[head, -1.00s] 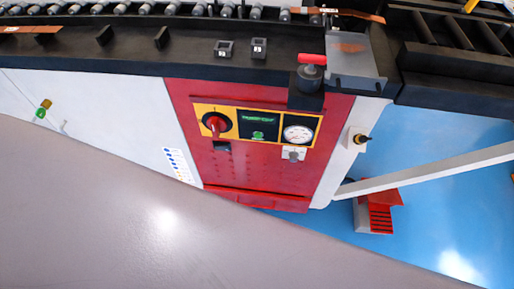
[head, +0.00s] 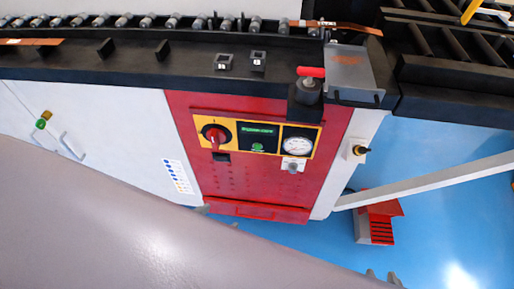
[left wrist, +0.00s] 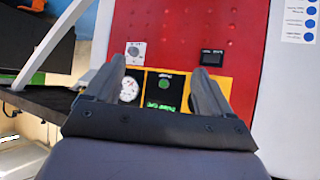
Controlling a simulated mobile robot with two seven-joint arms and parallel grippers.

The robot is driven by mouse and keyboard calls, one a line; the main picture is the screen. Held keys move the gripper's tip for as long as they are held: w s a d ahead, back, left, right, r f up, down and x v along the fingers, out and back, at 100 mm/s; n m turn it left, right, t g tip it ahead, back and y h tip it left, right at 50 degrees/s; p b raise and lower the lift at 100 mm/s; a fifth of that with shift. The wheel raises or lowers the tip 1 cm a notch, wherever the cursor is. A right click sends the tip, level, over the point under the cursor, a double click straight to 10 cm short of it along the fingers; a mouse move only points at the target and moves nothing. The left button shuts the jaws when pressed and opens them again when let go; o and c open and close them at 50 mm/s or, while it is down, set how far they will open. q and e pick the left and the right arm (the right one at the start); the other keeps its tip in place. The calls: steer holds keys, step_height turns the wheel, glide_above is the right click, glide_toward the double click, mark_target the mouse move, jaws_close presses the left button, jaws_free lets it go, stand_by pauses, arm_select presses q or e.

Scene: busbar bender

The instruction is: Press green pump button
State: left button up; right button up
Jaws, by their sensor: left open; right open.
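The green pump button (head: 258,147) is a small round button below a green display (head: 258,130) on the yellow-edged control panel of the red cabinet front. It also shows in the left wrist view (left wrist: 165,83), upside down, between my fingers. My left gripper (head: 220,216) shows only its fingertips in the head view, below the panel near the red cabinet's lower edge. In the left wrist view my left gripper (left wrist: 160,78) is open and empty, pointing at the panel. My right gripper (head: 381,277) shows only its tips at the bottom edge, open.
A red rotary switch (head: 217,137) is left of the button and a round gauge (head: 297,142) is right of it. A red-handled black post (head: 308,88) stands above the panel. A white diagonal bar (head: 430,183) and a red pedal (head: 380,220) are at the right.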

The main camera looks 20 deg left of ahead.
arm_select(q)
jaws_close()
stand_by(1.5)
